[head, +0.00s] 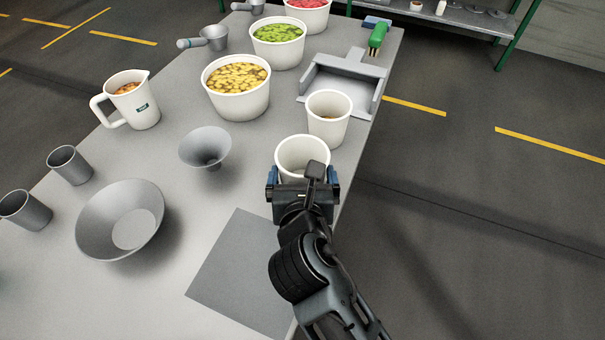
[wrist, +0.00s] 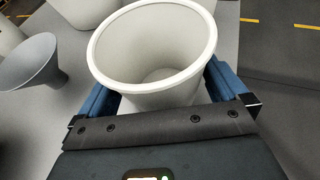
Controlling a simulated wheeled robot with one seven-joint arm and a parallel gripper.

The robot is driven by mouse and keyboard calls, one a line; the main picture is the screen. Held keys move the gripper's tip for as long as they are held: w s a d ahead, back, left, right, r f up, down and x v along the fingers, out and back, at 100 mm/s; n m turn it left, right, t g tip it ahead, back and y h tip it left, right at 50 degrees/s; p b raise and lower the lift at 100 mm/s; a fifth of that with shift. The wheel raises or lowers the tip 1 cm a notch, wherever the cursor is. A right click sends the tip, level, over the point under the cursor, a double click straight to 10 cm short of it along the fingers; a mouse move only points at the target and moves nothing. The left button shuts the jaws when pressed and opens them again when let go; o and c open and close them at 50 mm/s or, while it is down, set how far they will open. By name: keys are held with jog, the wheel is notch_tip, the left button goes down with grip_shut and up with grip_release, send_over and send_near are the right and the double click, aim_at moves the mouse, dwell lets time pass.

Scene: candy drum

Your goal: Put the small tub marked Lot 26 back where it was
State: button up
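Two small white tubs are near the right edge of the table, and I can read no lot mark on either. The nearer tub (head: 303,152) is upright and looks empty; in the wrist view its open mouth and pale floor show (wrist: 155,45). My gripper (head: 303,188) is at this tub, with a blue finger on each side of it in the wrist view (wrist: 160,95). I cannot tell whether the fingers press on it or just flank it. Its base is hidden. The farther tub (head: 328,128) stands just beyond, with something brownish inside.
A grey tray (head: 312,95), tubs of yellow (head: 238,100), green (head: 278,52) and red candy (head: 307,18), and a jug (head: 140,112) stand farther back. A funnel (head: 206,148), bowl (head: 95,225) and metal cups (head: 70,165) are left. A bare darker grey square (head: 240,270) lies in front.

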jog(key=shift+r, duration=0.15)
jog(key=v, duration=1.2)
jog(key=shift+a, duration=0.1)
jog(key=s+d+f+m+g+y, duration=0.15)
jog(key=s+d+f+m, duration=0.35)
jog(key=s+d+m, duration=0.9)
jog(key=s+d+r+m+t+h, duration=0.1)
jog(key=s+d+r+m, duration=0.3)
jog(key=m, duration=0.7)
jog(key=s+d+r+m+t+h, duration=0.1)
jog(key=s+d+r+m+t, duration=0.1)
jog(key=s+d+r+m, duration=0.2)
jog(key=s+r+m, duration=0.1)
jog(key=s+m, duration=0.2)
jog(key=m, duration=0.4)
jog(key=shift+s+d+m, duration=0.2)
jog(key=shift+m, duration=0.1)
